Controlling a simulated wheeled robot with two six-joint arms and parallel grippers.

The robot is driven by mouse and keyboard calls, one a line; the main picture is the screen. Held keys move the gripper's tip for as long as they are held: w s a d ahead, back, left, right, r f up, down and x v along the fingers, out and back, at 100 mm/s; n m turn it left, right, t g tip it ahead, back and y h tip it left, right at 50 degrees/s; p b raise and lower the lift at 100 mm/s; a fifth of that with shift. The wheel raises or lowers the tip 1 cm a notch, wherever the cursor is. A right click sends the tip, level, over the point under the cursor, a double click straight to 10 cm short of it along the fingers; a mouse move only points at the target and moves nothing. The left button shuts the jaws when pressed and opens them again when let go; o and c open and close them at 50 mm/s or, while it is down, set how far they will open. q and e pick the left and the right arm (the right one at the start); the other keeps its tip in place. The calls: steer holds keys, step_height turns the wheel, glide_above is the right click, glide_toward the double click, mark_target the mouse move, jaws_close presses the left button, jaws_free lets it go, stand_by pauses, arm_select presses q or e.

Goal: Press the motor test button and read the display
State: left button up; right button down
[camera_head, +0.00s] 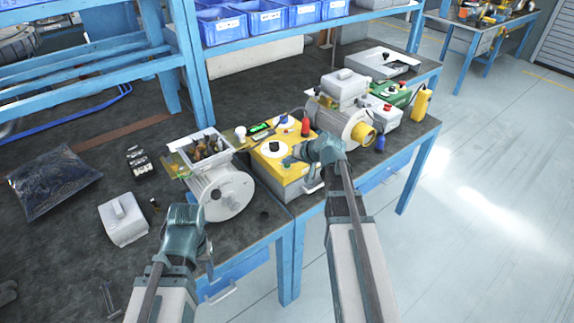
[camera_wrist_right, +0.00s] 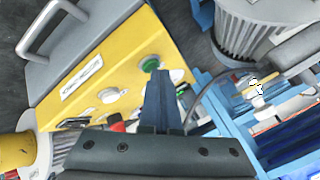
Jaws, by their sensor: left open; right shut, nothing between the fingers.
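The yellow-topped test box (camera_head: 266,161) stands near the bench's front edge, with a black knob on its top. The right wrist view shows its yellow panel (camera_wrist_right: 108,68) close up, with a label, pale round parts and a green button (camera_wrist_right: 151,64). My right gripper (camera_head: 293,160) is shut and empty over the box's right part. Its fingertips (camera_wrist_right: 158,75) appear right at the green button and partly cover it; I cannot tell whether they touch. My left gripper (camera_head: 185,210) is open at the bench front, below the grey motor. I cannot make out any display reading.
A grey motor (camera_head: 221,192) with an open terminal box stands left of the test box. Another motor (camera_head: 345,120) with a yellow shaft end stands to its right. A grey lidded block (camera_head: 122,219) and a dark bag (camera_head: 50,181) lie at left.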

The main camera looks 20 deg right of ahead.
mark_target(289, 169)
steer(key=shift+r+p, duration=0.8)
steer(key=shift+r, duration=0.1)
step_height(289, 169, up, 5)
steer(key=p, duration=0.5)
stand_by(0.6)
